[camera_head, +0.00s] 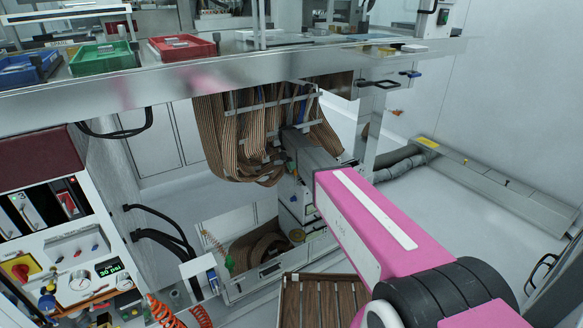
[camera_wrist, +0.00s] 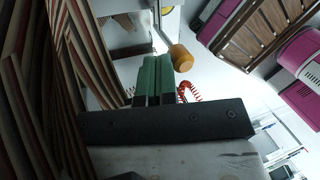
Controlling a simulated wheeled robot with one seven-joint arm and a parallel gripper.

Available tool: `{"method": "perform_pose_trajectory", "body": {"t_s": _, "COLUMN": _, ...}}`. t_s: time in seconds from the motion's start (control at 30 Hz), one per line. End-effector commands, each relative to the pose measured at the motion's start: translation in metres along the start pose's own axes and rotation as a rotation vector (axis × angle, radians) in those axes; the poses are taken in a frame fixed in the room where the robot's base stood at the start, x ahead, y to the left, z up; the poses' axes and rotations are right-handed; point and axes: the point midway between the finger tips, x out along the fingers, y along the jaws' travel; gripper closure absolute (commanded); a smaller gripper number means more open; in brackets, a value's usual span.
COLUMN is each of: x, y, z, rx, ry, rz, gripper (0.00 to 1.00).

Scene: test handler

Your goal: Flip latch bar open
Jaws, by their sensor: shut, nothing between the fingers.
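In the wrist view my gripper (camera_wrist: 152,80) has its two green fingers pressed together with nothing between them. An orange cylindrical knob (camera_wrist: 181,58) shows just right of the fingertips; I cannot tell whether they touch. I cannot make out a latch bar clearly in either view. In the head view my pink arm reaches in under the bench, and its fingertips are hard to make out there.
Brown striped ribbon cables (camera_head: 235,135) hang close by the arm's end and fill the wrist view's left side (camera_wrist: 35,100). The metal bench (camera_head: 250,66) with coloured bins is above. A control panel (camera_head: 70,240) stands at left. A slatted wooden surface (camera_head: 318,300) is below.

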Motion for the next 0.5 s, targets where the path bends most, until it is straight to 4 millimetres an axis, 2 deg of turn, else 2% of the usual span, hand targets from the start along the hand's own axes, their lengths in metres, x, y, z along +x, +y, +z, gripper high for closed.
{"method": "perform_pose_trajectory", "body": {"t_s": 0.27, "x": 0.003, "y": -0.021, "z": -0.004, "rx": 0.009, "ry": -0.02, "rz": 0.134, "gripper": 1.0}}
{"method": "perform_pose_trajectory", "body": {"t_s": 0.5, "x": 0.01, "y": -0.044, "z": -0.009, "rx": 0.023, "ry": -0.052, "rz": 0.352, "gripper": 1.0}}
